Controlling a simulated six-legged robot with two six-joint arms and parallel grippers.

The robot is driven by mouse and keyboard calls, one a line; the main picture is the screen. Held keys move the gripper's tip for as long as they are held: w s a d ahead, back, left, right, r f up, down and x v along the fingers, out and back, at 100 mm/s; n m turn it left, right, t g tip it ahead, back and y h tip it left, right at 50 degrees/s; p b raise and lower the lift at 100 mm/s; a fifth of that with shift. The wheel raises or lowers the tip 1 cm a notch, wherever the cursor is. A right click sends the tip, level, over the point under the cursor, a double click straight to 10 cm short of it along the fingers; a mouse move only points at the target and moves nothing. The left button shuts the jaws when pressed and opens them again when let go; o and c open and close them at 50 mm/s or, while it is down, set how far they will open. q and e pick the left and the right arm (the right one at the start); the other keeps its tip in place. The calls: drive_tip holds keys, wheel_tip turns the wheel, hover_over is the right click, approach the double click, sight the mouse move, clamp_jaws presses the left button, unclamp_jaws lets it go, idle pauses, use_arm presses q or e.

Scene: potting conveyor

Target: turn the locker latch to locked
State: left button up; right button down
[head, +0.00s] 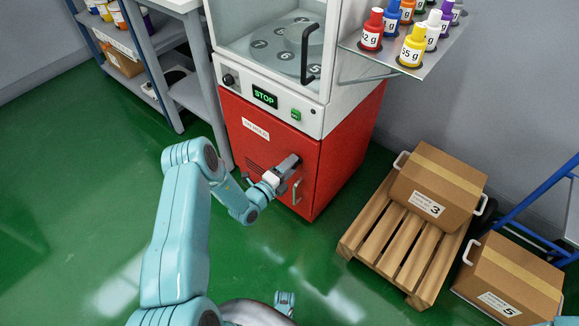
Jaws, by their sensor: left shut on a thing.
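The red locker (268,150) forms the lower part of a white machine at the picture's centre top. Its door has a white label, a vent and a pale upright handle (296,192). My left gripper (283,172) reaches to the right side of the door, just above and left of that handle. It is shut on the locker latch, which is mostly hidden behind the fingers, so its angle cannot be read. My right gripper is not clearly in view.
Above the door are a STOP display (265,96) and a green button (295,114). A shelf (418,55) with coloured bottles juts out at right. A wooden pallet (400,240) with a cardboard box (437,187) and another box (510,280) stand right. Green floor is clear at left.

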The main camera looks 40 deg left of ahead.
use_arm(q)
drive_tip(key=shift+n, duration=0.6)
drive_tip(key=o, duration=1)
drive_tip(key=shift+o, duration=0.2)
drive_tip(key=s+a+p, duration=0.1)
drive_tip(key=s+p, duration=0.2)
drive_tip(key=s, duration=1.3)
drive_tip(key=shift+s, duration=0.15)
